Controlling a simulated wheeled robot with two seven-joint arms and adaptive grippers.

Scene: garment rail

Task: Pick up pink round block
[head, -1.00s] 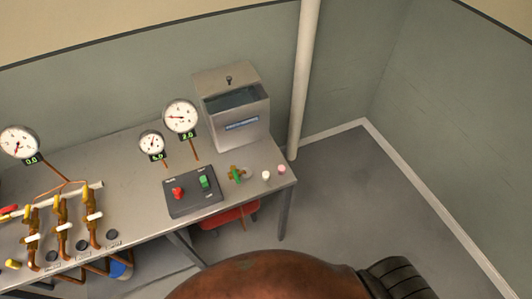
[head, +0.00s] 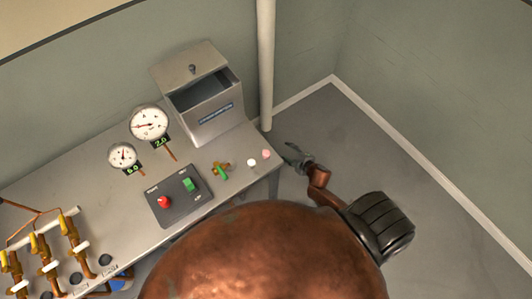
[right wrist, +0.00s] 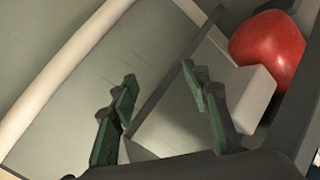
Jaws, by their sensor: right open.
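The pink round block (head: 266,154) sits near the right end of the grey table, close to its edge, in the head view. A white round block (head: 251,163) is just to its left. My right gripper (head: 292,152) is open and empty, off the table's right end and a short way right of the pink block. In the right wrist view its green-padded fingers (right wrist: 163,82) are apart with nothing between them. The pink block cannot be made out there. My left gripper is not in view.
Left of the blocks are a green-and-brass valve (head: 220,170) and a control box (head: 178,196) with red and green controls. A metal bin (head: 208,115) stands behind. A pipe (head: 266,65) rises beyond the table. A red rounded thing (right wrist: 268,50) shows in the right wrist view.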

